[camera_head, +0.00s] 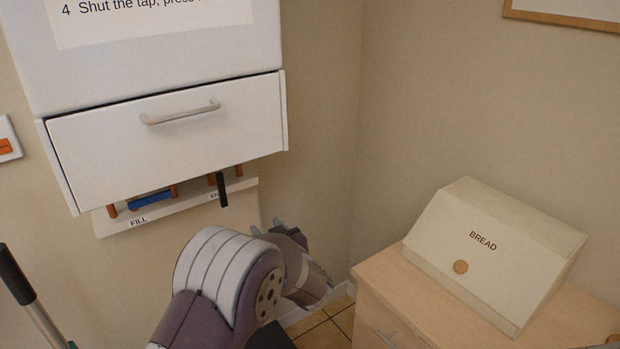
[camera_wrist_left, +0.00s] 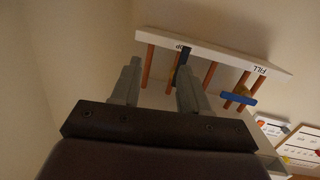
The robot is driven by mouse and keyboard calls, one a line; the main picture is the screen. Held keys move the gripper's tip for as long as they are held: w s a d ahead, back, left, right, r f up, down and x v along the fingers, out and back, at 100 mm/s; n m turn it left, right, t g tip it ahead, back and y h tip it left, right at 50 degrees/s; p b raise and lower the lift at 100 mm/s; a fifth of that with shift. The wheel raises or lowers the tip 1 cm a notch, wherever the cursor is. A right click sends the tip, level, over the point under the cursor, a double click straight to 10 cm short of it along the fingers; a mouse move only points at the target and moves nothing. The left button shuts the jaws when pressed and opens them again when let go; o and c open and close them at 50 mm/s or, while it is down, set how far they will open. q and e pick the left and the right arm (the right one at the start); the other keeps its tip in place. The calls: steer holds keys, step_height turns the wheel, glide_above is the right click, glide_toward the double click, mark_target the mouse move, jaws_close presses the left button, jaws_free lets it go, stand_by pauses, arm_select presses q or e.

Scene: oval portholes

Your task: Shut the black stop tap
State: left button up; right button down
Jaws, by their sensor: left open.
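The black stop tap's lever (camera_head: 222,189) hangs down in front of the white label board under the boiler, beside a copper pipe. In the left wrist view the black lever (camera_wrist_left: 183,58) shows just beyond the tip of the right-hand finger, which overlaps it in the picture. The STOP label is partly hidden. My left gripper (camera_head: 268,228) is open and empty, below and to the right of the lever in the head view; its fingers also show in the left wrist view (camera_wrist_left: 158,68). I cannot tell whether a finger touches the lever. My right gripper is not in view.
A blue lever (camera_head: 150,199) sits above the FILL label on the same white board (camera_head: 185,211). A white flap with a handle (camera_head: 180,114) juts out above the taps. A bread box (camera_head: 490,255) stands on a wooden cabinet at right. Wall right of the board is bare.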

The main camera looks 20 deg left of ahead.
arm_select(q)
step_height(320, 180, up, 2)
steer(key=s+a+y, duration=0.1)
steer(key=y, duration=0.1)
steer(key=n, duration=0.1)
glide_toward(223, 193)
steer(key=shift+g+y, duration=0.3)
steer(key=shift+g, duration=0.1)
steer(key=x, duration=0.8)
steer(key=shift+w+r+p, duration=0.1)
steer(key=shift+w+p, duration=0.1)
steer(key=shift+p, duration=0.2)
steer(key=shift+w+d, duration=0.1)
steer(key=shift+c, duration=0.3)
jaws_close()
